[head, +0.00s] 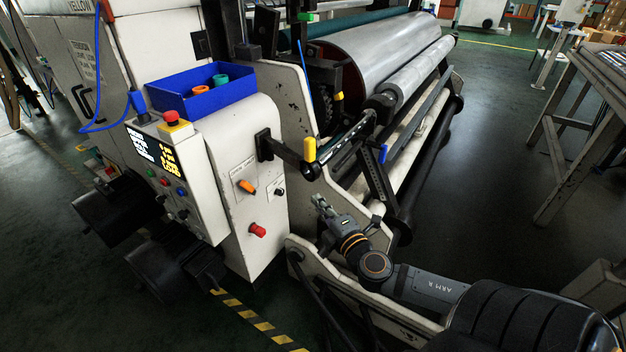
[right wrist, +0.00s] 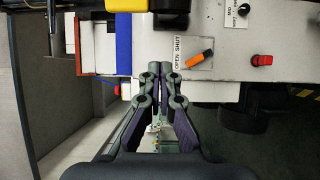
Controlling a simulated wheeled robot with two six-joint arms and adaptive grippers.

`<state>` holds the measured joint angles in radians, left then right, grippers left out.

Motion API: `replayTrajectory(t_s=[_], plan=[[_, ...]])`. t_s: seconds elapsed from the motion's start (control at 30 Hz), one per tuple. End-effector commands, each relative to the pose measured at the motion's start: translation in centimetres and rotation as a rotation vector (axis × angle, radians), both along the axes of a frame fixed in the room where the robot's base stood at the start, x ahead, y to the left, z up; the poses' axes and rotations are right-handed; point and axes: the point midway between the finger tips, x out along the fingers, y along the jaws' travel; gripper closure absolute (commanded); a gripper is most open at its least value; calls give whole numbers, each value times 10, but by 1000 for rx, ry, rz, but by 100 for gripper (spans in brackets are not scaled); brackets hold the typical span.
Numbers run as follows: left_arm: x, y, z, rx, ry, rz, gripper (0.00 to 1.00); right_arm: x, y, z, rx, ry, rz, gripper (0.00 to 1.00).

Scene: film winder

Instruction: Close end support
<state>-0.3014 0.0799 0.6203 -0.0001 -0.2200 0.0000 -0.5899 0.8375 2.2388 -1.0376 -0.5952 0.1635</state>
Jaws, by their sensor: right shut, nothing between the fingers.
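An orange switch (head: 247,187) sits on the white side panel of the winder. The right wrist view shows its handle (right wrist: 199,58) slanted beside a label (right wrist: 180,52) reading OPEN SHUT. My right gripper (head: 318,201) is in front of the machine, to the right of and a little below the switch in the head view. In the right wrist view its fingertips (right wrist: 160,68) meet, empty, left of the switch and apart from it. Which machine part is the end support, I cannot tell. My left gripper is not in view.
A red knob (head: 257,230) and a small black selector (head: 279,191) are near the switch. A black arm with a yellow cap (head: 309,150) juts out above my gripper. A blue bin (head: 203,89) sits on top. The large roll (head: 385,60) is behind; open floor lies right.

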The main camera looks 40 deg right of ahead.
Motion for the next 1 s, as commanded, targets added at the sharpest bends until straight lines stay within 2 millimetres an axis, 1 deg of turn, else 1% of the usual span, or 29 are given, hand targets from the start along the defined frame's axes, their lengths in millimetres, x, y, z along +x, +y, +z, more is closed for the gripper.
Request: replayTrajectory(t_s=[0.03, 0.07, 0.17, 0.3, 0.47, 0.53, 0.7, 0.83, 1.0], plan=[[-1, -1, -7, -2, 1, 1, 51, 9, -1, -2, 5, -8, -2, 100], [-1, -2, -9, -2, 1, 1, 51, 15, -1, -1, 8, -10, 0, 100], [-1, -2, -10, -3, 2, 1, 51, 36, -4, 0, 8, -8, -3, 100], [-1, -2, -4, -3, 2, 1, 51, 62, -6, 3, 8, -6, -1, 100], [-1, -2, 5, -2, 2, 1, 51, 88, -9, 4, 9, -4, 1, 100], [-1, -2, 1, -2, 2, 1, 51, 89, -18, -1, -7, 0, 5, 100], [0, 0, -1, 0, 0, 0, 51, 91, -38, -1, -5, 1, 4, 100], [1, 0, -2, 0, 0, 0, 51, 92, -46, -1, -2, 0, 4, 100], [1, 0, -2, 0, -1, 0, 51, 92, -48, 0, 0, 0, 4, 100]])
